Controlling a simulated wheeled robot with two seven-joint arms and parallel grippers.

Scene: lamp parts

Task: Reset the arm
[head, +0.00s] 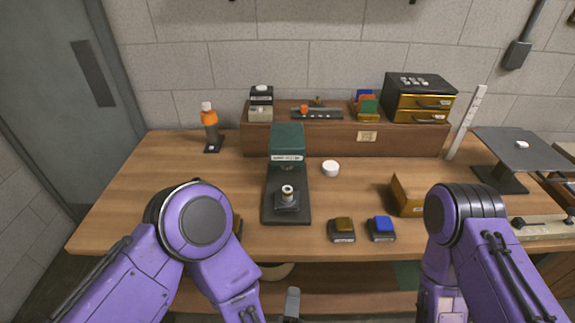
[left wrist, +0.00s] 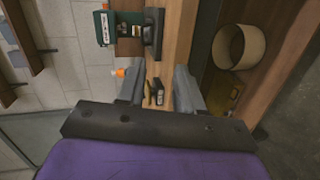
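My left arm, purple with a dark round joint, comes in from the left in the head view. It bends down at the table's front edge. My left gripper (head: 270,312) is at the bottom edge of the head view, low in front of the table and partly cut off. In the left wrist view my left gripper (left wrist: 159,90) has its two grey fingers wide apart with nothing held between them. My right arm bends down at the right front of the table. Its gripper is out of view.
A round beige shade (left wrist: 238,47) sits below the tabletop in the left wrist view.

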